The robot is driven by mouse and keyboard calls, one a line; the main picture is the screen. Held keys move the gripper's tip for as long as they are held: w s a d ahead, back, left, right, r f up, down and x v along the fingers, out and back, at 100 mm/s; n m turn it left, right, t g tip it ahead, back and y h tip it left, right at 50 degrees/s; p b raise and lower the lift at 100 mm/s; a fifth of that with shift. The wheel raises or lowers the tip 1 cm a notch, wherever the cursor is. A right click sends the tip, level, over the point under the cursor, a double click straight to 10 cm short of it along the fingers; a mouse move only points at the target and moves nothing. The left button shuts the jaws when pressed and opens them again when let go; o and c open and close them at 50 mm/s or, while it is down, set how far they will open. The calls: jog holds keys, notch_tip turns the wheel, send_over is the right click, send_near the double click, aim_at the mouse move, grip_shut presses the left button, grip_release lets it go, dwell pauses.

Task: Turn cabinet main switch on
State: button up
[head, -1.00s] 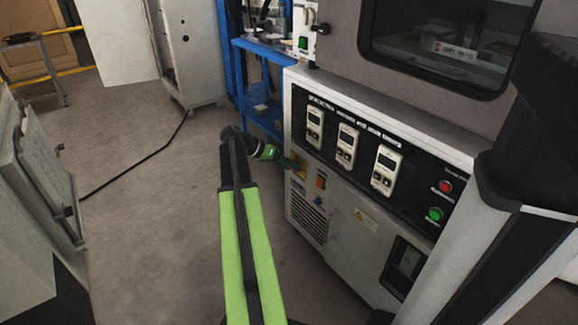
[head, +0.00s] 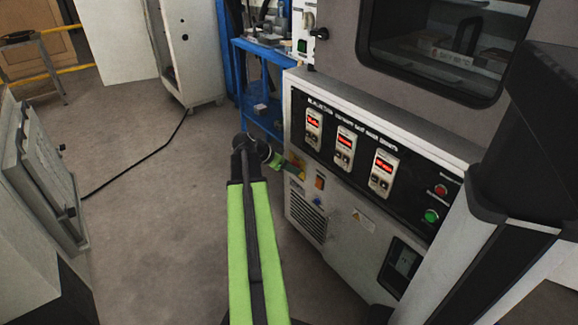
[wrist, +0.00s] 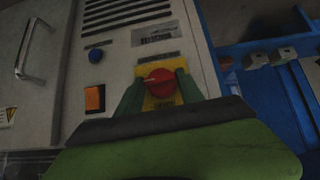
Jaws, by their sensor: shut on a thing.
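The cabinet main switch (wrist: 159,83) is a red knob on a yellow plate (wrist: 172,64), seen in the wrist view. My gripper (wrist: 157,88) is shut on the knob, with a green finger at its left and right sides. In the head view my gripper (head: 286,164) reaches the cabinet (head: 345,230) at its lower left front, and the knob is hidden there. Three displays (head: 345,141) on the cabinet's black panel are lit red.
An orange switch (wrist: 95,98) and a blue button (wrist: 96,56) sit left of the knob. The panel also has a red button (head: 441,190) and a green button (head: 431,216). A blue shelf (head: 262,90) stands behind. The floor at left is open, with a black cable (head: 135,163).

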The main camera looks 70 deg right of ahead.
dwell(0.6)
jog(key=o, duration=1.4)
jog(key=p+v, duration=0.4)
jog(key=v, duration=0.1)
jog(key=p+v, duration=0.4)
jog(key=v, duration=0.2)
jog(key=p+v, duration=0.4)
jog(key=v, duration=0.2)
jog(key=shift+s+a+r, duration=0.15)
jog(key=shift+s+a, duration=0.1)
jog(key=shift+a, duration=0.05)
jog(key=shift+w, duration=0.1)
